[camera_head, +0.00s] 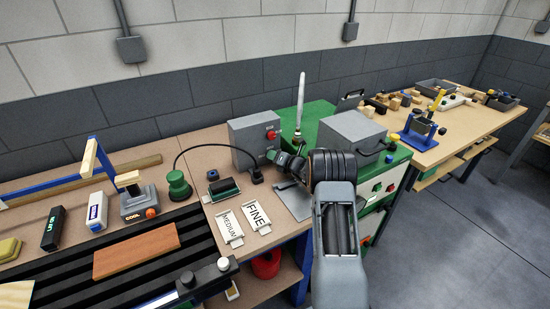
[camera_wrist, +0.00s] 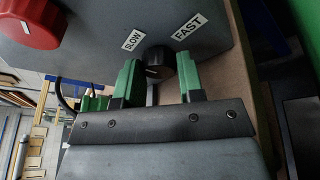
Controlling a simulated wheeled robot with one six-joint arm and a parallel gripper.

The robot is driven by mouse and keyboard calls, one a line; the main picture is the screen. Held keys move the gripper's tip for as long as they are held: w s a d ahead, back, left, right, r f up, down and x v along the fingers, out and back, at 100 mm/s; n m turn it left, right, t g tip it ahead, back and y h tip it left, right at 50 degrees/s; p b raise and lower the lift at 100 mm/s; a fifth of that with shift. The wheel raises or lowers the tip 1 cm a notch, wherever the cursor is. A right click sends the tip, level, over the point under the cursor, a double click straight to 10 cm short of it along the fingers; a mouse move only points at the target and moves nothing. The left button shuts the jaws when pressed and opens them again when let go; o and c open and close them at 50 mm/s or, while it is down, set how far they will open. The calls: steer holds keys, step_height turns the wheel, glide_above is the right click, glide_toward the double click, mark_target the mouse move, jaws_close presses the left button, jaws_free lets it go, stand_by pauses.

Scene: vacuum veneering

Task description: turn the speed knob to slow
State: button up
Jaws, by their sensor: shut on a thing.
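The speed knob (camera_wrist: 160,58) is a small dark round knob on the face of a grey control box (camera_head: 246,136). Its labels are the SLOW label (camera_wrist: 132,40) on the left and the FAST label (camera_wrist: 187,27) on the right in the wrist view. A small pale mark shows on the knob, but which label it points to is unclear. My gripper (camera_wrist: 158,80) has green fingers either side of the knob and is shut on it.
A red button (camera_wrist: 30,22) sits on the same face, beside the knob. A green machine with a grey housing (camera_head: 350,138) stands right of the box. A black cable runs left of the box. FINE and MEDIUM cards (camera_head: 257,217) lie on the bench in front.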

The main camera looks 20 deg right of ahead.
mark_target(269, 148)
steer(key=o, duration=0.9)
steer(key=shift+r, duration=0.5)
step_height(269, 148, up, 3)
steer(key=shift+s+f, duration=0.1)
steer(key=shift+f, duration=0.1)
steer(key=s+a+r, duration=0.1)
steer(key=s+r, duration=0.2)
steer(key=s, duration=0.1)
steer(key=s+a+r+b, duration=0.1)
steer(key=s+r, duration=0.2)
steer(key=s, duration=0.2)
steer(key=s+a+r+b, duration=0.1)
steer(key=s+r, duration=0.2)
steer(key=s, duration=0.1)
steer(key=shift+s+r, duration=0.2)
steer(key=shift+s, duration=0.1)
